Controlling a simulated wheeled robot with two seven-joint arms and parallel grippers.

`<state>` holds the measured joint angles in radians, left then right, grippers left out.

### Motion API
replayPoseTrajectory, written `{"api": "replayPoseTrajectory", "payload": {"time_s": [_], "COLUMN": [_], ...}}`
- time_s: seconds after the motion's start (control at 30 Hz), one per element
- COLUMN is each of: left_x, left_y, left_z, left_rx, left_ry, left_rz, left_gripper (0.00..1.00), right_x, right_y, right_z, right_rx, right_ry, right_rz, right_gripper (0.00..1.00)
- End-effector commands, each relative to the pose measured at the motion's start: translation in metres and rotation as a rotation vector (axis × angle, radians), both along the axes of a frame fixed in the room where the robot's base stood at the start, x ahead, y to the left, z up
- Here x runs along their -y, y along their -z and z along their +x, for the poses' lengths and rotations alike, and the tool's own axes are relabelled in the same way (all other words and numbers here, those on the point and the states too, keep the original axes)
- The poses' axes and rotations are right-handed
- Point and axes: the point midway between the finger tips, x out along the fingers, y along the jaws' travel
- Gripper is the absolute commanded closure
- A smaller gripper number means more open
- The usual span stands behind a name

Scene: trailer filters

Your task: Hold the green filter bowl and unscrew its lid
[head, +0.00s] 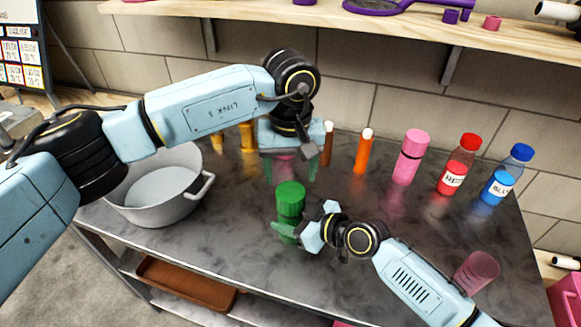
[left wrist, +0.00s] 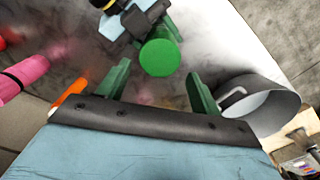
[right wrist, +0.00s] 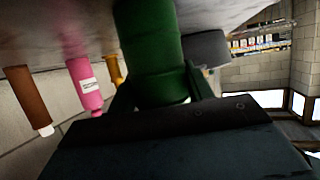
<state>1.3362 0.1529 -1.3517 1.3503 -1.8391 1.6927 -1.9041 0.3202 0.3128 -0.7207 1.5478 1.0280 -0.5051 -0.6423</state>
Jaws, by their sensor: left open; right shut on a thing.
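The green filter bowl (head: 287,232) stands upright on the dark tabletop, with its round green lid (head: 290,195) on top. My right gripper (head: 290,229) is shut on the bowl below the lid, and the bowl also fills the middle of the right wrist view (right wrist: 152,50). My left gripper (head: 290,168) is open and empty, above and behind the lid in the head view. In the left wrist view the lid (left wrist: 159,57) lies just beyond and between the two green fingers (left wrist: 155,85), apart from them.
A grey pot (head: 165,190) stands at the left. Along the back are brown and orange tubes (head: 363,152), a pink bottle (head: 410,158), a red bottle (head: 458,165) and a blue bottle (head: 507,175). A pink cup (head: 476,270) is at the right. A wooden shelf (head: 350,22) hangs above.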

Motion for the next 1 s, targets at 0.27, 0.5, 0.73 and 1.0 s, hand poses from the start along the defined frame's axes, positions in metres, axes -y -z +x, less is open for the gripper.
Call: {"api": "replayPoseTrajectory", "payload": {"time_s": [0.27, 0.5, 0.73, 1.0], "left_x": [0.000, 0.000, 0.000, 0.000], "left_y": [0.038, 0.069, 0.078, 0.078], "left_z": [-0.001, 0.000, 0.000, 0.000], "left_rx": [-0.005, -0.003, 0.000, 0.000], "left_ry": [0.005, 0.004, 0.004, 0.004], "left_rz": [0.002, 0.001, 0.001, 0.001], "left_gripper": [0.35, 0.35, 0.35, 0.46], "right_x": [0.000, 0.000, 0.000, 0.000], "right_y": [0.001, 0.001, 0.001, 0.001], "right_z": [0.000, 0.000, 0.000, 0.000], "right_rx": [-0.001, -0.001, -0.001, -0.001], "right_ry": [0.000, 0.000, 0.000, 0.000], "right_rz": [-0.001, -0.001, -0.001, -0.001], "right_gripper": [1.00, 1.00, 1.00, 1.00]}}
